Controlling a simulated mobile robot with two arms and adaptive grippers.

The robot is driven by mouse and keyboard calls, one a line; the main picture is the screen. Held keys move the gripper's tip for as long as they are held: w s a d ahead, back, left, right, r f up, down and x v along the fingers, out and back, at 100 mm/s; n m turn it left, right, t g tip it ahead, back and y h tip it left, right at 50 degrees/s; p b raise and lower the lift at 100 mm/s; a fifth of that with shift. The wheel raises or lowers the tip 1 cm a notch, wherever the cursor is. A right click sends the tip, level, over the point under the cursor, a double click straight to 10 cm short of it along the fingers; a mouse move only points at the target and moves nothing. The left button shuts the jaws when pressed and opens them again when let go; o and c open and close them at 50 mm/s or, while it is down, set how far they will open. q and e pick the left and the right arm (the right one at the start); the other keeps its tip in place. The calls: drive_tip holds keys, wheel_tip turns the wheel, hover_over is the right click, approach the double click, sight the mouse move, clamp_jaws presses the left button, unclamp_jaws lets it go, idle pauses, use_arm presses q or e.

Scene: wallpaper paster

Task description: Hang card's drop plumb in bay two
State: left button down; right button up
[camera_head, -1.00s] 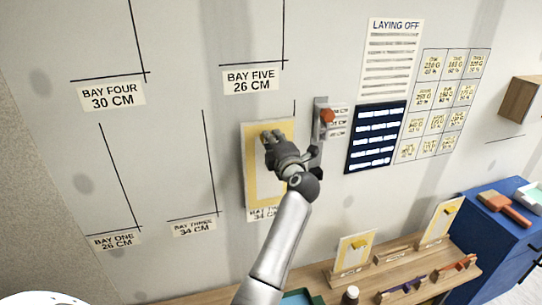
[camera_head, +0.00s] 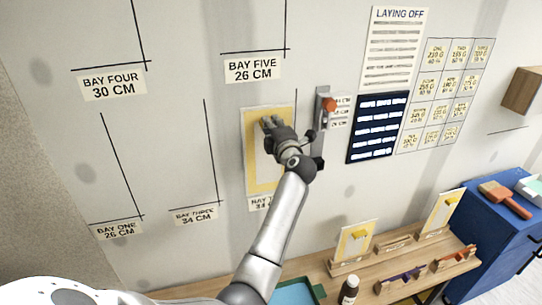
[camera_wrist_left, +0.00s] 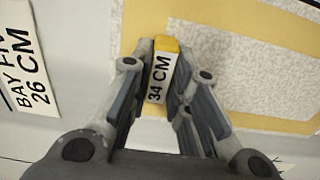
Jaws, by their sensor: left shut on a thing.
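The drop is a pale sheet with a yellow border (camera_head: 254,183), up at the wall in bay two in the head view. Its top edge slopes slightly in the picture; I cannot tell whether it is plumb or touches the wall. My left gripper (camera_head: 270,123) is in front of its upper part, shut on a yellow block (camera_wrist_left: 165,47) marked 34 CM in the wrist view. The bay two label (camera_head: 258,203) sits just below the sheet, partly hidden by my arm. A black line (camera_head: 296,97) shows above the sheet's right corner. My right gripper is out of view.
A grey wall fixture with an orange knob (camera_head: 330,104) stands close right of the sheet. A dark blue panel (camera_head: 377,127) and a laying-off notice (camera_head: 393,45) hang farther right. A wooden bench (camera_head: 373,285) below holds two more sheets and a bottle (camera_head: 349,290).

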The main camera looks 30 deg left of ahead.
use_arm(q)
drive_tip(key=shift+w+a+r+p, duration=0.1)
drive_tip(key=shift+p, duration=0.25)
idle(1.0)
drive_tip(key=c, duration=1.3)
unclamp_jaws()
